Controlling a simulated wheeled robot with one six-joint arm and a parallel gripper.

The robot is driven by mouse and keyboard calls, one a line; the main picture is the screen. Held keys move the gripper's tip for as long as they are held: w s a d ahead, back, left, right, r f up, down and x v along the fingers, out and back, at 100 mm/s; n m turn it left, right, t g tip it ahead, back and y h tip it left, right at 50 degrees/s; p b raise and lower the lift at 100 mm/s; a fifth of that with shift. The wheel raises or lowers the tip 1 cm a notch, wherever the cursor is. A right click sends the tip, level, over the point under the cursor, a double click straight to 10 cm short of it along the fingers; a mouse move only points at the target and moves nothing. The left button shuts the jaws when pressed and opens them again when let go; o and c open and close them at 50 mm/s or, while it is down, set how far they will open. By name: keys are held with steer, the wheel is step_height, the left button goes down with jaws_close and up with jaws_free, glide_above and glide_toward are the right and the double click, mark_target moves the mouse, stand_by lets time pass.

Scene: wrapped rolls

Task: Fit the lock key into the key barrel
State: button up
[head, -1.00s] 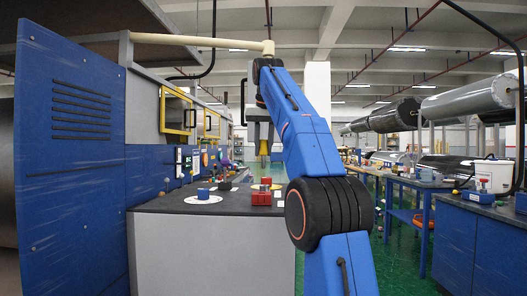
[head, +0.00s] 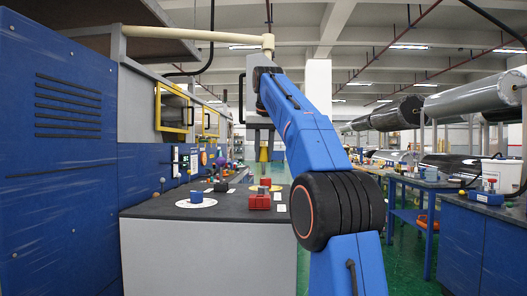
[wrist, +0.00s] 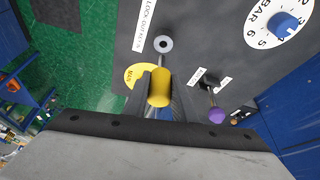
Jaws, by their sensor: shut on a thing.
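The lock key is a yellow cylinder (wrist: 159,88) in the wrist view, with a thin grey shaft. My gripper (wrist: 160,97) is shut on its yellow part. The key barrel appears as a light grey ring with a dark centre (wrist: 163,44), just beyond the key's tip. I cannot tell whether the shaft touches the ring. In the head view my gripper (head: 264,152) points down above the dark bench top, with the yellow key (head: 264,155) at its end.
A yellow disc (wrist: 137,74) lies beside the key. A purple-knobbed lever (wrist: 216,115) stands to its right, and a blue dial (wrist: 283,22) is at upper right. In the head view a red block (head: 259,202) sits on the bench top (head: 225,211), with a blue machine wall (head: 60,150) at left.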

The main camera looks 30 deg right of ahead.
mark_target(263, 172)
steer(key=shift+f, duration=2.8)
steer(key=shift+f, duration=0.75)
steer(key=o, duration=1.1)
